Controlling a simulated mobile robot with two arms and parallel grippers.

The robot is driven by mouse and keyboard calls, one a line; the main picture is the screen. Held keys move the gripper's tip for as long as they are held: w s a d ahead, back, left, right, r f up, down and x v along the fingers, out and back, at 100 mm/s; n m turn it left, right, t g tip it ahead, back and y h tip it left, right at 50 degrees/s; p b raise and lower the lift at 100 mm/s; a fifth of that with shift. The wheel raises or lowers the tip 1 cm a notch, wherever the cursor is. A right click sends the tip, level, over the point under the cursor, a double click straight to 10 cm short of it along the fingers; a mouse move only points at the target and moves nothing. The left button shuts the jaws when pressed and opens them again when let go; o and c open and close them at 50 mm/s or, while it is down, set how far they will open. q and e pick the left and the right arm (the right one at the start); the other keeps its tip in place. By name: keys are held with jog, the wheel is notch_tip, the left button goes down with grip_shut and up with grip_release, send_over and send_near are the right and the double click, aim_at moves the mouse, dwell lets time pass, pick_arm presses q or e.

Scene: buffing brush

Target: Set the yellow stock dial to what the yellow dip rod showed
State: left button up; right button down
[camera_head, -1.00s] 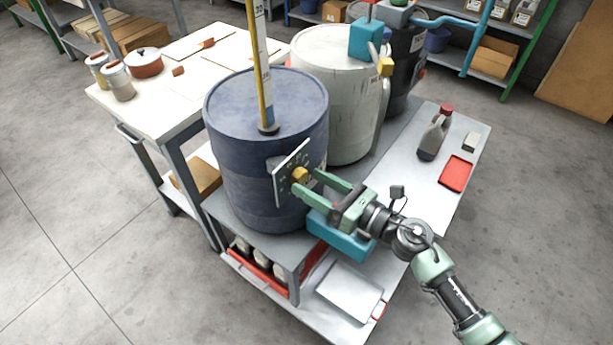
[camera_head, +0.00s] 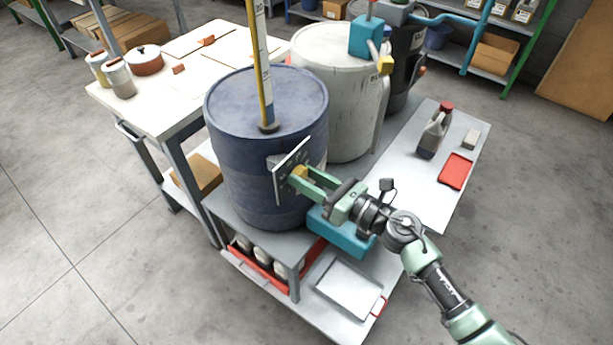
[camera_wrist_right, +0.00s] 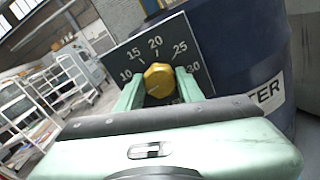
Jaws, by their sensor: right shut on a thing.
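The yellow stock dial is a faceted knob (camera_wrist_right: 160,80) on a dark plate marked 10, 15, 20, 25 and 30. The plate (camera_head: 291,171) is on the side of the blue drum (camera_head: 235,150). My right gripper (camera_head: 302,174) is shut on the knob, with one finger on each side in the right wrist view (camera_wrist_right: 160,88). I cannot make out where the knob points. The yellow dip rod (camera_head: 262,65) stands upright in the drum's top, with a pale scale strip too small to read surely. My left gripper is not in view.
A white drum (camera_head: 335,90) and a dark drum (camera_head: 405,60) stand behind on the same cart. A teal block (camera_head: 343,232) is just below my right gripper. A white-topped bench (camera_head: 170,85) is at left.

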jog(key=m+p, duration=0.2)
jog(key=m, duration=0.2)
jog(key=shift+r, duration=0.1)
jog(key=m+p, duration=0.1)
jog(key=m, duration=0.2)
jog(key=shift+d+m+p, duration=0.1)
jog(key=shift+m+p, duration=0.25)
jog(key=shift+m, duration=0.05)
jog(key=m+p, duration=0.2)
jog(key=m, duration=0.2)
jog(key=shift+m+p, duration=0.55)
jog(key=shift+m, duration=1.25)
jog(key=shift+f, duration=0.2)
jog(key=c, duration=0.9)
grip_release()
